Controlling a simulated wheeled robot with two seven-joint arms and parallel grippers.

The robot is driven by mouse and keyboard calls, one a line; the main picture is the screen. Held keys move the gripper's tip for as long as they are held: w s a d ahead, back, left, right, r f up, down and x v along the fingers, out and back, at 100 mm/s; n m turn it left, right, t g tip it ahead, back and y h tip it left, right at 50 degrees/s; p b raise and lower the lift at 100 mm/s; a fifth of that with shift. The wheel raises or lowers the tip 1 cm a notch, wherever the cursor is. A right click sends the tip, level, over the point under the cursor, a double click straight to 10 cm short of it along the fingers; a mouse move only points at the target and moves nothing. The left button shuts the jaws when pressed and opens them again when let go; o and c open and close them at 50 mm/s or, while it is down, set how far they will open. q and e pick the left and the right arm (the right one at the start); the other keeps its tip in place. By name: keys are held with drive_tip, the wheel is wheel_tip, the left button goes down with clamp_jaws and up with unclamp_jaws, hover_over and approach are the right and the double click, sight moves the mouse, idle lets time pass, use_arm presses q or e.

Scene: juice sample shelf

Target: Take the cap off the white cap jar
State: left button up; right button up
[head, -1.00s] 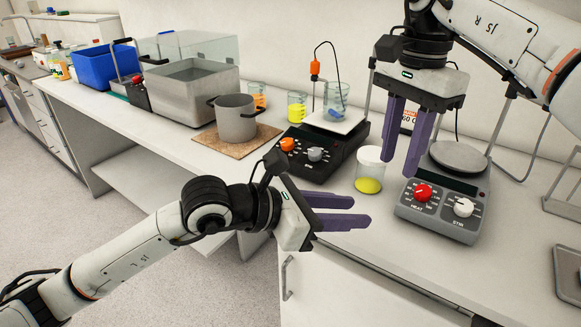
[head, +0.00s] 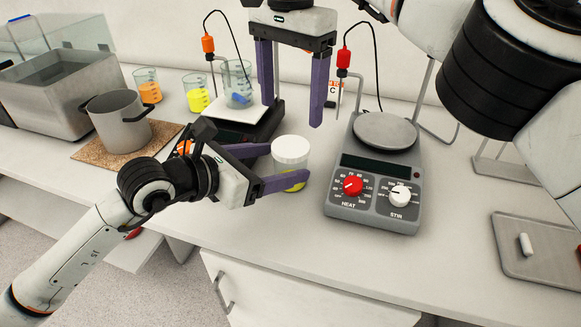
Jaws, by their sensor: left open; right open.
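The white cap jar is clear with a white cap (head: 291,150) and yellow contents at the bottom. The jar (head: 300,164) stands upright on the counter, left of the grey hot plate. My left gripper (head: 289,162) is open and comes from the left at the jar's body height. Its near finger crosses in front of the jar and hides part of the body. Its far finger reaches to the jar's left rear side; I cannot tell whether either finger touches. My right gripper (head: 292,112) is open and empty, fingers pointing down, above the capped jar.
The hot plate (head: 375,180) with red and white knobs stands right of the jar. A dark stirrer (head: 232,137) with a beaker (head: 237,82) is behind left. A pot (head: 119,122) on a cork board stands further left. A grey tray (head: 545,255) lies at right.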

use_arm(q)
drive_tip(key=shift+x, duration=2.25)
drive_tip(key=shift+a, duration=0.1)
